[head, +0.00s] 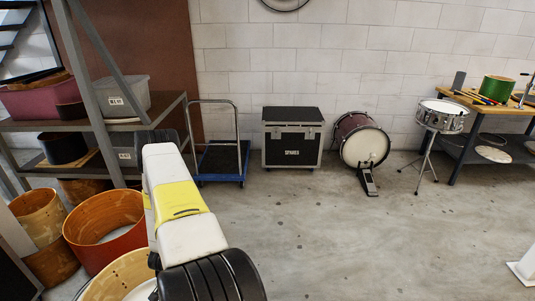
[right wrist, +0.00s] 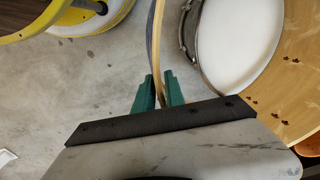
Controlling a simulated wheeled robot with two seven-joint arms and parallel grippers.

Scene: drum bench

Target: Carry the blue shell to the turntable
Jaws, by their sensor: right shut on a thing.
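In the right wrist view my right gripper (right wrist: 159,92), with green fingers, is shut on a thin curved wall of grey-blue outside and pale wood edge. It looks like the blue shell (right wrist: 151,35); only this strip shows, and the rest is out of frame. The floor shows on its left side. In the head view the blue shell cannot be made out. A white and yellow arm of mine reaches up from the bottom left of centre; no fingertips show there. I cannot make out a turntable in either view.
An orange shell (head: 105,228) and wooden shells stand on the floor at left, below a shelf (head: 160,112). A blue trolley (head: 220,165), a black case (head: 292,140), a bass drum (head: 350,125) and a snare (head: 441,117) line the wall. The middle floor is clear.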

